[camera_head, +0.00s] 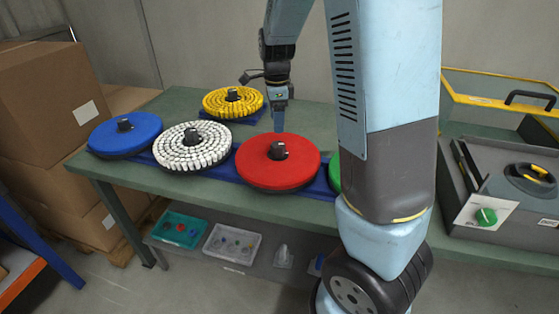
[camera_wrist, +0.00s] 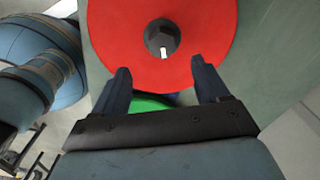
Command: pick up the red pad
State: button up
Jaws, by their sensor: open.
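The red pad (camera_head: 278,163) is a round disc with a dark hub on top. It lies on the table among other round pads, at the right of the white one. In the wrist view the red pad (camera_wrist: 115,30) fills the top middle, with its dark hub (camera_wrist: 163,37) just beyond the fingertips. My gripper (camera_wrist: 160,72) is open, its two dark fingers pointing at the red pad, one to each side of the hub's line. Nothing is between the fingers. In the head view my gripper (camera_head: 279,110) shows above and behind the pad; its fingertips are hard to make out.
A white pad (camera_head: 192,142), a blue pad (camera_head: 125,137) and a yellow pad (camera_head: 232,97) lie on the green table (camera_head: 165,188). A green pad (camera_head: 334,172) is mostly hidden behind my arm. A grey machine (camera_head: 500,200) stands at the right.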

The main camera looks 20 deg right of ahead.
aim_at(278, 145)
jog(key=f, duration=1.1)
jog(key=shift+w+d, duration=0.1)
jog(key=shift+d, duration=0.1)
jog(key=shift+c, duration=0.3)
grip_shut()
jog(key=shift+r, duration=0.1)
dwell(0.3)
